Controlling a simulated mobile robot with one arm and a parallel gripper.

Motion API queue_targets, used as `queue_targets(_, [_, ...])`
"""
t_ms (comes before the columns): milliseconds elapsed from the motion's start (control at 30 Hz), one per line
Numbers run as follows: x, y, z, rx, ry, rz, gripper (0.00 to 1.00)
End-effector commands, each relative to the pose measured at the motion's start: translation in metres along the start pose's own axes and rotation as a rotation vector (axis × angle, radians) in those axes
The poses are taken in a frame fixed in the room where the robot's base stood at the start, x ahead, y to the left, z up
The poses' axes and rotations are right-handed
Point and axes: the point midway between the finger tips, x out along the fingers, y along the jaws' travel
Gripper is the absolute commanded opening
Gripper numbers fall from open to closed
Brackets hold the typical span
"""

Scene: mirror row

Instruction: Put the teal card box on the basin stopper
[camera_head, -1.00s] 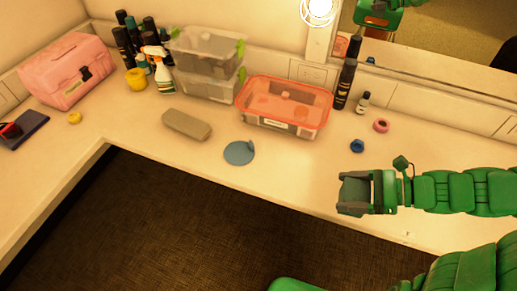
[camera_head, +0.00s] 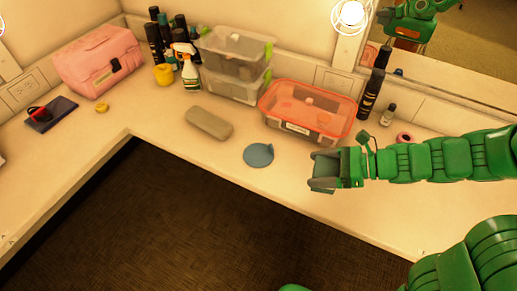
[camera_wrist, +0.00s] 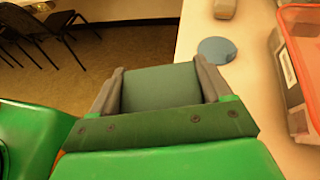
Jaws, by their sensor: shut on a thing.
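The teal card box (camera_wrist: 161,88) is held between the two fingers of my gripper (camera_wrist: 160,85) in the wrist view. In the head view my gripper (camera_head: 323,170) is above the counter, right of the basin stopper, and the box is hard to make out between its fingers. The basin stopper (camera_head: 259,154) is a flat blue-grey disc with a small tab, lying on the counter with nothing on it. It also shows in the wrist view (camera_wrist: 217,50), ahead and to the right of the held box.
A clear bin with an orange rim (camera_head: 298,130) stands behind the stopper. A grey-beige case (camera_head: 209,122) lies left of it. Stacked clear bins (camera_head: 235,85), a spray bottle (camera_head: 187,72) and a pink case (camera_head: 100,65) stand farther back. The counter's front edge is close to the stopper.

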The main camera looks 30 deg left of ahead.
Motion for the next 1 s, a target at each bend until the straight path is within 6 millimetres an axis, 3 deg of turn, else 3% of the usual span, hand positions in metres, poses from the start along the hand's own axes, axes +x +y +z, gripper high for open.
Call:
queue_targets(700, [0.111,-0.023,0.053,-0.048,-0.006,0.108,0.45])
queue_targets(1000, [0.133,-0.023,0.064,-0.054,-0.009,0.127,0.45])
